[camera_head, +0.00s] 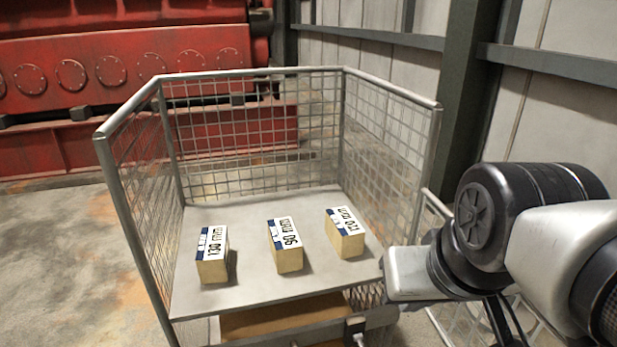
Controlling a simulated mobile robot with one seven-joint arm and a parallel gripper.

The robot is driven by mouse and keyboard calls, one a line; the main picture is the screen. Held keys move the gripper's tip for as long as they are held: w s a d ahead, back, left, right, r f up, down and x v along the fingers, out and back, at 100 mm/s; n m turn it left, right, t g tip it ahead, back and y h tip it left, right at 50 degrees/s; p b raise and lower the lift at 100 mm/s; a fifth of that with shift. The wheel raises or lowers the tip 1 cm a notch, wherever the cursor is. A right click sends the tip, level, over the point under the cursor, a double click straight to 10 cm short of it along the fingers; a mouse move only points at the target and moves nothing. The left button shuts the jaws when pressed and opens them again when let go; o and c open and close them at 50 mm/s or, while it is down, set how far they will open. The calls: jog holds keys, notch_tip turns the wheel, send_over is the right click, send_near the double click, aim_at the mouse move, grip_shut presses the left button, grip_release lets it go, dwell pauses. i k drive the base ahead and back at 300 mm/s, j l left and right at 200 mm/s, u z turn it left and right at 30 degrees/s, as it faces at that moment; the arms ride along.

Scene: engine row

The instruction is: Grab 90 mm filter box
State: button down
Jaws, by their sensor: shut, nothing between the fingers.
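The 90 mm filter box (287,247) is a tan box with a white and blue label on top reading "90 mm". It sits on the grey platform of a wire-mesh cart (255,290), between two similar boxes. My gripper (385,270) is at the cart's right front side, to the right of the 90 mm box and apart from it. It is shut and empty. Its fingers are small and hard to make out against the mesh.
A 130 mm box (212,256) stands left of the 90 mm box, and a 120 mm or similar box (345,234) stands right. Mesh walls rise at the left, back and right; the front looks open. A red engine (130,80) stands behind.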

aim_at(287, 248)
jog(key=j+z, duration=0.1)
jog(key=j, duration=1.2)
